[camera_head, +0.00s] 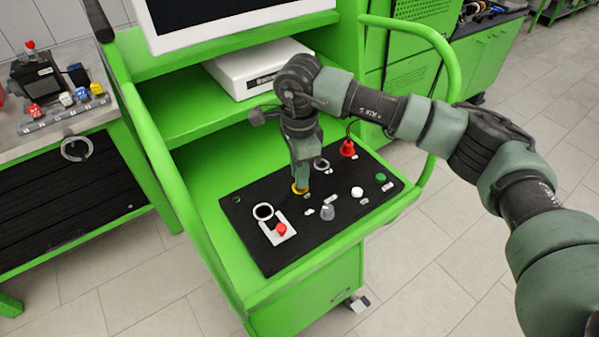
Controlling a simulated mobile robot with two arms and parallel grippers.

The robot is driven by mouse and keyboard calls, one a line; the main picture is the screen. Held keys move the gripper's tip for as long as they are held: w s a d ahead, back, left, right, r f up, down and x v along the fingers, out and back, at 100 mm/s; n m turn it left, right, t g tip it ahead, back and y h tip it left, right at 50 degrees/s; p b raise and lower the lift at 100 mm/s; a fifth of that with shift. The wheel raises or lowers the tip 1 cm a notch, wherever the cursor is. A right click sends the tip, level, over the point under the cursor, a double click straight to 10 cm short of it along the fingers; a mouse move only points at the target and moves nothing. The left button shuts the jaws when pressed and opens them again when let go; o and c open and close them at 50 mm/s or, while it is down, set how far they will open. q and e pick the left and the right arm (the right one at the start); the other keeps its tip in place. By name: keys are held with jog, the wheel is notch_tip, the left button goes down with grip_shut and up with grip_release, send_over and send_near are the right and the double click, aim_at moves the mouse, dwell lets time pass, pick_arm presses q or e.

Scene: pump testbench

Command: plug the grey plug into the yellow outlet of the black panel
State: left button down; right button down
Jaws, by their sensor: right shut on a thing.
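The black panel (270,244) lies on the green bench. The yellow outlet (296,191) shows as a yellow ring on the panel, partly covered by my right gripper. My right gripper (301,182) points down right over the yellow outlet. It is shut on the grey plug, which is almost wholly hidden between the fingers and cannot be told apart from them. I cannot tell whether the plug is in the outlet or just above it. My left gripper is not in view.
On the panel are a red plug (347,148) with a black cable, a grey knob (327,212), a white button (357,192), a green button (380,177) and a red button (281,229). Green rails (160,155) flank the bench. A white box (240,75) stands behind.

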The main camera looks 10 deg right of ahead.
jog(key=shift+f+b, duration=1)
jog(key=shift+f, duration=0.1)
dwell(0.5)
jog(key=c, duration=0.8)
grip_release()
jog(key=shift+o, duration=0.2)
jog(key=shift+r, duration=0.15)
jog(key=shift+r+p, duration=1.7)
jog(key=shift+r, duration=2.2)
jog(key=shift+s+d+f, duration=0.1)
